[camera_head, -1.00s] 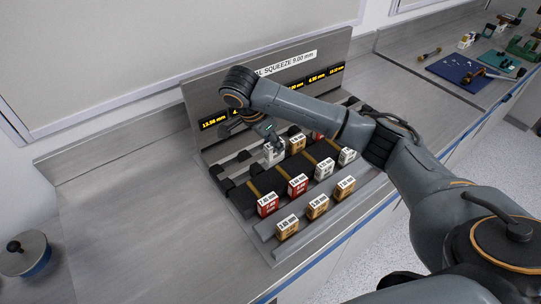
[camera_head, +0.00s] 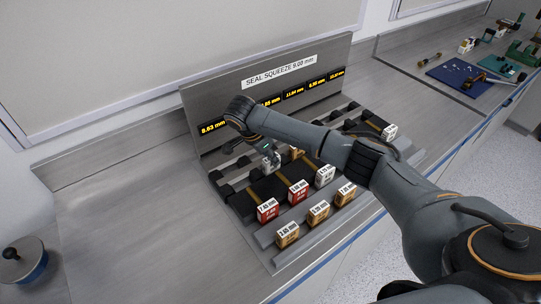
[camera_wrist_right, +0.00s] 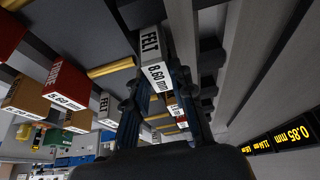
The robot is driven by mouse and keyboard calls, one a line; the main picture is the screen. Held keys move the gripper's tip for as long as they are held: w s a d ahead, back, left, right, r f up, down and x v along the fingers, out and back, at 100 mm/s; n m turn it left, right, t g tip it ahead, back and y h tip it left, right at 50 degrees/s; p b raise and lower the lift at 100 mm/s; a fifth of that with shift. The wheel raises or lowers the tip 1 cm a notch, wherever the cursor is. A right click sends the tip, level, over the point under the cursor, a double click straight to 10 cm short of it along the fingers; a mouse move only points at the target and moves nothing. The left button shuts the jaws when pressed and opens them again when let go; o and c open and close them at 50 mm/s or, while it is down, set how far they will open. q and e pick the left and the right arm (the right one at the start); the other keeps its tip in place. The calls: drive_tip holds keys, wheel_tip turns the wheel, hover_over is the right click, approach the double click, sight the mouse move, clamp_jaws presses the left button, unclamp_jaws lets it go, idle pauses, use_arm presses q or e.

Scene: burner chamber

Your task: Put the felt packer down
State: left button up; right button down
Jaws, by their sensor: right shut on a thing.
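The felt packer is a white block labelled FELT 8.60 mm (camera_wrist_right: 152,58), held between the fingers of my right gripper in the right wrist view. In the head view my right gripper (camera_head: 268,152) points down over the left part of the slotted rack (camera_head: 283,257). There the felt packer (camera_head: 269,165) shows just under the fingers, at a dark channel with a yellow strip. My right gripper is shut on it. Whether its underside touches the rack is hidden. My left gripper is not in view.
Red blocks (camera_head: 267,212), tan blocks (camera_head: 287,235) and white blocks (camera_head: 325,176) stand in the rack around the gripper. A back panel (camera_head: 225,95) with yellow readouts rises behind. The bench at left (camera_head: 130,220) is clear up to a round metal canister (camera_head: 22,262).

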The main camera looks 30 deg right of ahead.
drive_tip(key=shift+f, duration=0.1)
drive_tip(key=c, duration=1.1)
unclamp_jaws()
drive_tip(key=shift+c, duration=0.2)
drive_tip(key=v, duration=1.2)
